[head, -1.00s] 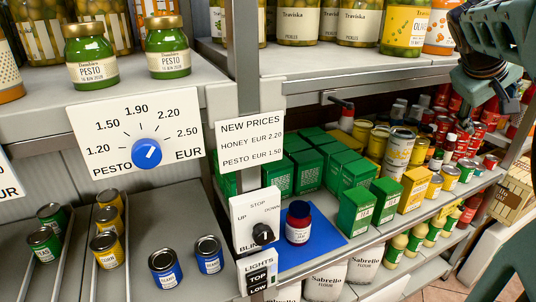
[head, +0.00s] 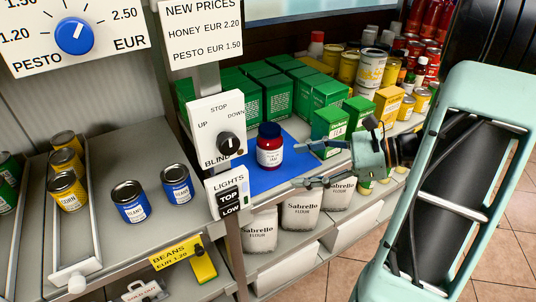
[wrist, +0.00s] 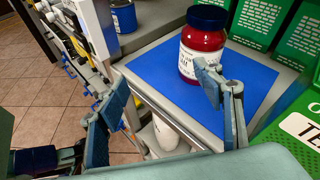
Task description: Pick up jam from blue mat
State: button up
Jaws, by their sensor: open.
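The jam (head: 269,147) is a red jar with a dark blue lid and a white label. It stands upright on the blue mat (head: 262,182) on the shelf. In the wrist view the jam (wrist: 203,42) stands on the mat (wrist: 165,62) beyond my fingers, nearer the right one. My gripper (head: 312,164) is open and empty, to the right of the jam and apart from it. In the wrist view the fingers of my gripper (wrist: 160,108) are spread wide, with the shelf's front edge seen between them.
Green tea boxes (head: 330,124) stand just right of and behind the mat. A panel with a blind knob (head: 222,130) stands close to the jam's left. Flour bags (head: 302,207) sit on the shelf below. Blue bean cans (head: 131,201) stand further left.

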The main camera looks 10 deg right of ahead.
aim_at(280, 131)
jog(key=w+r+m+t, duration=0.1)
jog(key=w+m+t, duration=0.1)
jog(key=w+a+r+m+t+b, duration=0.1)
jog(key=w+m+t, duration=0.1)
jog(key=w+r+m+t+y+b, duration=0.1)
jog(key=w, duration=0.1)
jog(key=shift+w+a+r+m+t, duration=0.25)
jog(key=shift+w+a+m+t, duration=0.05)
jog(key=shift+w+m+t, duration=0.1)
jog(key=shift+r+b+x, duration=0.1)
jog(key=shift+b+x, duration=0.35)
jog(key=shift+x, duration=0.9)
jog(key=shift+r+b+x, duration=0.15)
jog(key=shift+b+x, duration=0.25)
jog(key=shift+x, duration=0.95)
jog(key=shift+s, duration=0.15)
jog(key=shift+c, duration=0.5)
grip_shut()
